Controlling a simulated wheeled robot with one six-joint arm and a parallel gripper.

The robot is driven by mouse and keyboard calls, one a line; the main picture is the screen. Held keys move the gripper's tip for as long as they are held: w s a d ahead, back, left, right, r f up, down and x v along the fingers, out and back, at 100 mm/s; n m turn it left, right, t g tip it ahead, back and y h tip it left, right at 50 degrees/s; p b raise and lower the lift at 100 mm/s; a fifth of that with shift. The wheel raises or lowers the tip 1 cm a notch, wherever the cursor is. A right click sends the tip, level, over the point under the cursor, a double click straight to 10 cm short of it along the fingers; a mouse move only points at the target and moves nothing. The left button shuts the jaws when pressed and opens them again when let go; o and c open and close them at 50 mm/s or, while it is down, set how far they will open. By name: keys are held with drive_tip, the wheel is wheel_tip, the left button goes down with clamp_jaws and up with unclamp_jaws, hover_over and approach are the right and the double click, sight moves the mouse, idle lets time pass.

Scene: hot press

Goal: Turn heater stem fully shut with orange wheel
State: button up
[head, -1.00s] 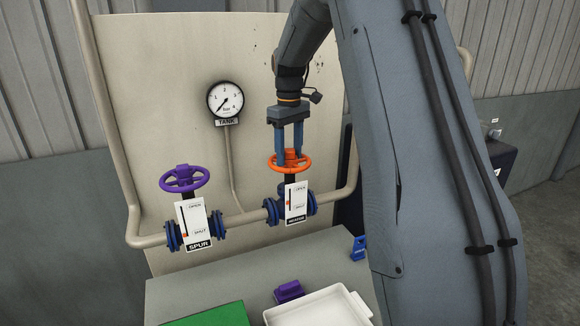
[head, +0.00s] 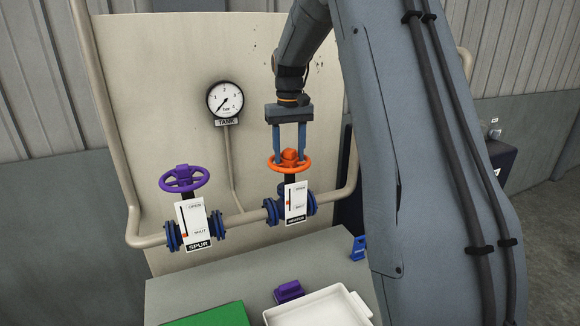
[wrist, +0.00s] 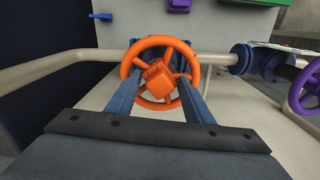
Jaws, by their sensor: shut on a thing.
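The orange wheel (head: 276,164) sits on top of the heater valve, above a white plate (head: 296,199) marked OPEN and SHUT. The exact place of the plate's small marker is hard to read. My gripper (head: 289,157) points down at the wheel from above, its two blue fingers on either side of the orange hub. In the wrist view my gripper (wrist: 160,82) is shut on the orange wheel (wrist: 152,41), with the squarish hub (wrist: 159,77) between the fingers. The finger tips are partly hidden by the wheel.
A purple wheel (head: 184,179) on the spur valve stands to the left on the same pipe (head: 238,219). A tank gauge (head: 225,100) is on the panel behind. Below are a bench (head: 250,270), a purple block (head: 289,291), a white tray (head: 345,318) and a blue tag (head: 359,248).

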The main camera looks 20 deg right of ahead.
drive_tip(key=m, duration=1.3)
drive_tip(key=shift+a+m, duration=0.15)
drive_tip(key=shift+m, duration=0.15)
drive_tip(key=m, duration=1.2)
drive_tip(key=o, duration=0.5)
drive_tip(key=shift+r, duration=4.5)
drive_tip(key=shift+d, duration=0.2)
